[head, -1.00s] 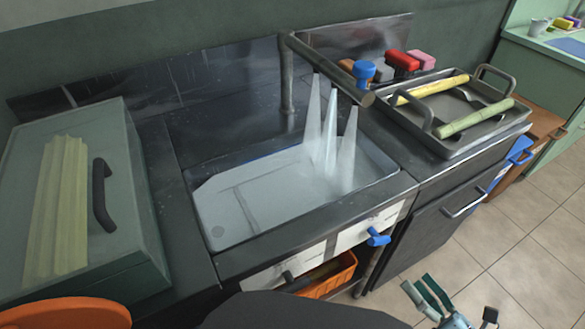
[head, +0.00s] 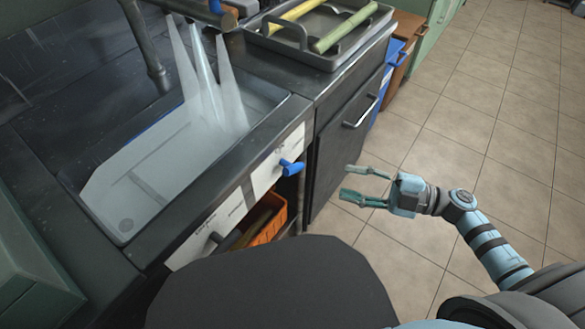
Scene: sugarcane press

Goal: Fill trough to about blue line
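The trough (head: 268,112) is a metal basin set in the dark counter at the left. Several pale water jets (head: 205,85) fall from the overhead pipe into it, and a greyish sheet of water (head: 150,178) covers its floor. A little of the blue line shows at the back wall; the exact level against it is hard to tell. A blue knob (head: 215,5) on the pipe is cut by the top edge. A blue handle (head: 291,168) and a dark handle (head: 217,238) sit on the white front panel. My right gripper (head: 346,181) is open and empty, right of the panel, touching nothing.
A grey tray (head: 290,48) with yellow and green cane lies on the counter behind. An orange crate (head: 268,232) is under the panel. A dark cabinet (head: 345,135) stands beside it. Tiled floor (head: 470,100) at the right is clear.

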